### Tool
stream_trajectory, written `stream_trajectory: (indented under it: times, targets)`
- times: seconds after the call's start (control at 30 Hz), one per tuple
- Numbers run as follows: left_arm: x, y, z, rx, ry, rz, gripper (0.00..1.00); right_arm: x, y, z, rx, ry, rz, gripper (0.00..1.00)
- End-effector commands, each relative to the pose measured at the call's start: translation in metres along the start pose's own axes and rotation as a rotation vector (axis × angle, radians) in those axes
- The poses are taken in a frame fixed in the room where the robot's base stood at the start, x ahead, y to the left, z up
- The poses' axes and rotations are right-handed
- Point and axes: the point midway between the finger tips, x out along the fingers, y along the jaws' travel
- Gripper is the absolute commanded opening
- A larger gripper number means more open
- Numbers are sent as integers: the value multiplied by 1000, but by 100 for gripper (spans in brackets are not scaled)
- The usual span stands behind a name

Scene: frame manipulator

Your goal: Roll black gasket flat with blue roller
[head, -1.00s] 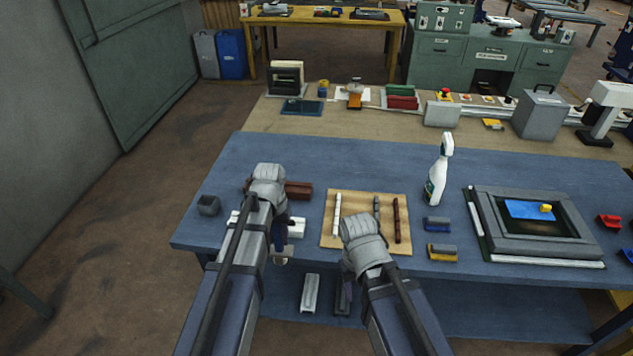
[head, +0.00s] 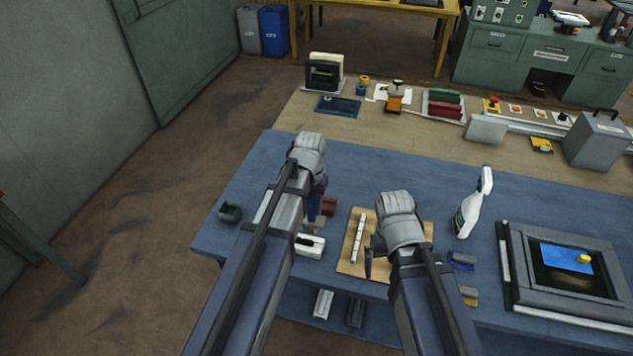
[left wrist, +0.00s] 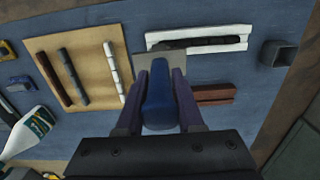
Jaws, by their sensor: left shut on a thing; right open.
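My left gripper (head: 314,212) is shut on a blue-handled tool (left wrist: 158,100) with a flat grey end piece; no roller cylinder shows. In the left wrist view, that end lies near the left end of a white channel (left wrist: 240,29). A dark strip, apparently the black gasket (left wrist: 195,44), lies along the channel, its left part looking uneven. Whether the tool touches it I cannot tell. The channel shows partly in the head view (head: 313,246), beside my left arm. My right gripper (head: 370,268) is open over the tan board.
The tan board (left wrist: 85,38) bears white, dark grey and brown strips. A brown block (left wrist: 213,95) lies near the channel. A grey square cup (head: 230,213) stands left. A spray bottle (head: 473,205), blue and yellow blocks and a dark frame (head: 517,280) stand right.

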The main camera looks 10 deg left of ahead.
Motion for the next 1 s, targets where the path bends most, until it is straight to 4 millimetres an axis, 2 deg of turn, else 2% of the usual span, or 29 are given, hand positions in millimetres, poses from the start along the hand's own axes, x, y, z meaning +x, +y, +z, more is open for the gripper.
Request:
stream_trajectory:
  times: [0.1,0.37,1.0]
  targets:
    - [-4,0,0,1,0,0,0,-4,0,1,1,0,0,100]
    - [2,0,0,0,0,0,0,2,0,0,0,0,0,100]
    - [54,0,0,0,0,0,0,54,-5,-3,-11,0,2,100]
